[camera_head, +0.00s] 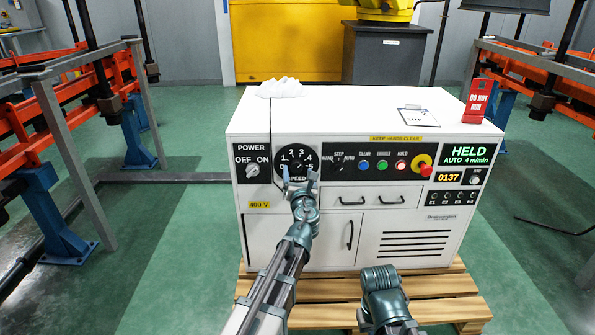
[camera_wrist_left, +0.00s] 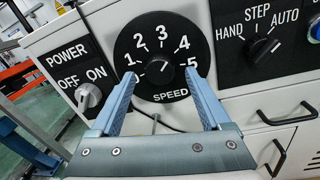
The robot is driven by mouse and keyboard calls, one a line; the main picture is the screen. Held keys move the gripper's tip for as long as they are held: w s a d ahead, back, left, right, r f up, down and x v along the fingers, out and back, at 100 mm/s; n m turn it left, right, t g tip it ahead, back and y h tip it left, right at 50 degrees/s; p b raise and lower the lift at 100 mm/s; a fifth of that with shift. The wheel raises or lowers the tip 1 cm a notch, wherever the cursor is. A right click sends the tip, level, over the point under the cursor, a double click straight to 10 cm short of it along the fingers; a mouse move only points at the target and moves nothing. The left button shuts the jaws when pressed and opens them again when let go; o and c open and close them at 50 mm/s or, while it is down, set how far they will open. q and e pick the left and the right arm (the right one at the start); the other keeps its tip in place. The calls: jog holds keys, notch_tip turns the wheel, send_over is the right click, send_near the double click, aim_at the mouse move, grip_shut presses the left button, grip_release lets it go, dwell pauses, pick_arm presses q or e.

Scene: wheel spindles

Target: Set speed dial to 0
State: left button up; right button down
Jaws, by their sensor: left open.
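The speed dial (camera_head: 296,160) is a round black plate with white numbers on the front of the white cabinet, between the power switch and the step selector.
The power switch (camera_head: 252,170) is just left of the dial, and the hand/step/auto selector (camera_head: 339,162) is to its right. Colored buttons, a red emergency stop (camera_head: 425,170) and a HELD display (camera_head: 468,154) lie further right. My right arm is low, over the pallet (camera_head: 440,312).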

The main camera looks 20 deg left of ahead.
pick_arm(q)
jog(key=shift+x, duration=1)
grip_shut()
